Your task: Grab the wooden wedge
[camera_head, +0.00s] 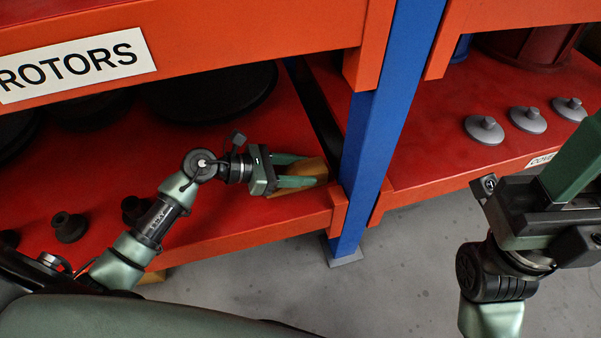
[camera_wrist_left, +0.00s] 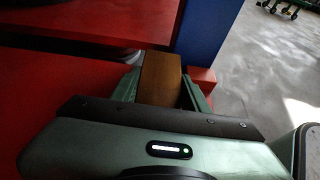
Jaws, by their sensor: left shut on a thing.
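The wooden wedge (camera_head: 312,168) is a brown-yellow block at the right end of the red shelf under the ROTORS sign, close to the blue post. My left gripper (camera_head: 302,173) is shut on it, with a green finger on each side. In the left wrist view the wedge (camera_wrist_left: 160,80) sits between the two fingers (camera_wrist_left: 160,92). I cannot tell whether it touches the shelf. My right gripper (camera_head: 575,165) is at the right edge of the head view, partly cut off; its fingertips do not show clearly.
The blue post (camera_head: 380,120) stands just right of the wedge. Dark rotor discs (camera_head: 215,95) lie deeper on the shelf (camera_head: 250,215), and small black parts (camera_head: 69,227) stand near its front. Grey covers (camera_head: 485,129) sit on the right shelf. Grey floor (camera_head: 400,280) is open in front.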

